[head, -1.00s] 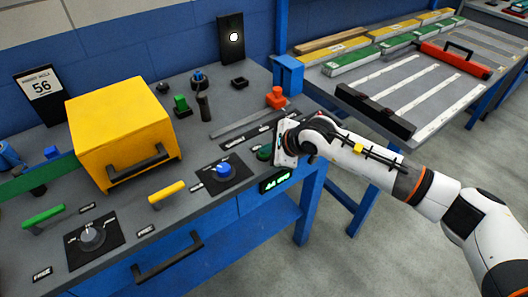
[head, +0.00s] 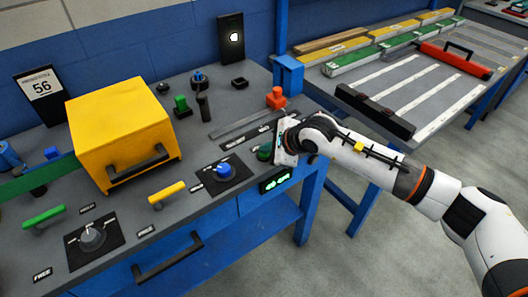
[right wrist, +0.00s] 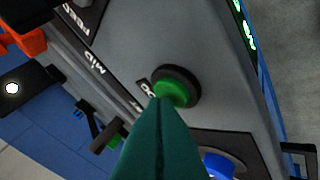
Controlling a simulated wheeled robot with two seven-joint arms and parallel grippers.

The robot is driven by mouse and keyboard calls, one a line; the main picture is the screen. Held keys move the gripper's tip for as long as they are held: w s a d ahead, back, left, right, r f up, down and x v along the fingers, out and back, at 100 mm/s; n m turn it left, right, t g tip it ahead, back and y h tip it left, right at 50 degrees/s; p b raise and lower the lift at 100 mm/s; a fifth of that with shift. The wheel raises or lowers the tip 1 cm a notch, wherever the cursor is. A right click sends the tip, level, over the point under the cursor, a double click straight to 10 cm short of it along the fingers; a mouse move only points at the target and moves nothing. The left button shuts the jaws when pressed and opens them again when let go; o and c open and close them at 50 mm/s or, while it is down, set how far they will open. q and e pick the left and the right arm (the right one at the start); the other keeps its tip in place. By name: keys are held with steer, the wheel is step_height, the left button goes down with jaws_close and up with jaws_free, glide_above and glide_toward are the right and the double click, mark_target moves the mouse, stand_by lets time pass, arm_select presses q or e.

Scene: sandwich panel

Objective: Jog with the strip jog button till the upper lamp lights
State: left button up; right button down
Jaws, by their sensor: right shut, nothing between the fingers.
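The green jog button (right wrist: 176,90), in a black collar, is on the grey panel in the right wrist view. It also shows in the head view (head: 264,153), partly hidden by my right gripper. My right gripper (right wrist: 160,101) is shut and empty, its dark green fingertips at the button's edge; I cannot tell whether they touch or press it. A black upright plate (head: 231,40) at the back carries a lit white round lamp (head: 234,37). A small display (head: 275,181) with green digits is on the bench's front edge. My left gripper is out of view.
A yellow box (head: 122,130) with a black handle stands on the bench, a green strip (head: 40,177) at its left. A blue knob (head: 224,170), a yellow handle (head: 167,192) and a red block (head: 276,98) are nearby. A second table (head: 430,125) stands to the right.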

mark_target(267, 156)
steer(key=shift+r, duration=0.55)
steer(key=shift+r+p, duration=1.1)
steer(key=shift+r, duration=1.45)
